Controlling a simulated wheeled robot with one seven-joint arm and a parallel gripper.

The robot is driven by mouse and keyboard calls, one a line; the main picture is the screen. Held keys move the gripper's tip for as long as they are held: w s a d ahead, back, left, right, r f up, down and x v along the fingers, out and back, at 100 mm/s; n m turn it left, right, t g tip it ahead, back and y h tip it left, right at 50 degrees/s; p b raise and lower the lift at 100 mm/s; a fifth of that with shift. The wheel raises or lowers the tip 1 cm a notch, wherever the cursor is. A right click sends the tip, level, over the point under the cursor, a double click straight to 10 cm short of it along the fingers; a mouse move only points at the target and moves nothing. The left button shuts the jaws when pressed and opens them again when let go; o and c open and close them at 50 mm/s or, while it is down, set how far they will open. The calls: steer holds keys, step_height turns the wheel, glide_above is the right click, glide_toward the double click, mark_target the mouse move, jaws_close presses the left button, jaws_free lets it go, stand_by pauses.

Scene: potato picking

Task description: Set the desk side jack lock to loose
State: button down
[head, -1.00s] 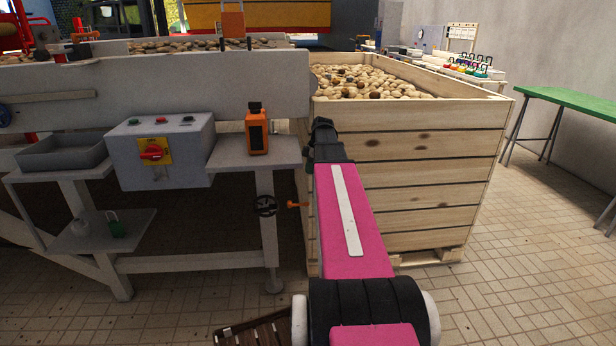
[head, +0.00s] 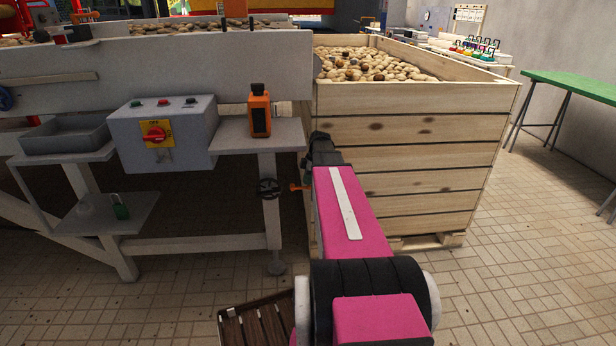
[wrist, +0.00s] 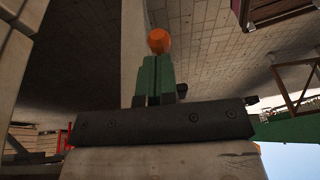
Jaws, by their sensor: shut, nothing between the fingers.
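The desk side jack lock shows as a small orange lever (head: 295,187) beside a black handwheel (head: 268,188) on the desk's right leg. In the wrist view its round orange end (wrist: 159,41) is just beyond my fingertips. My gripper (wrist: 154,62) has its green fingers shut with nothing between them, pointing at the orange end. I cannot tell whether they touch it. In the head view my pink arm reaches forward, and its black wrist partly hides the gripper and perhaps part of the lever.
A wooden crate (head: 410,160) of potatoes stands close on the right of my wrist. The desk (head: 232,142) carries an orange device (head: 260,112) and a grey switch box (head: 185,150). A green padlock (head: 120,207) sits on the lower shelf. A dark slatted crate (head: 235,330) lies on the floor.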

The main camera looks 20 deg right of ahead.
steer(key=shift+s+d+f, duration=0.1)
steer(key=shift+d+f, duration=0.1)
steer(key=shift+f, duration=0.6)
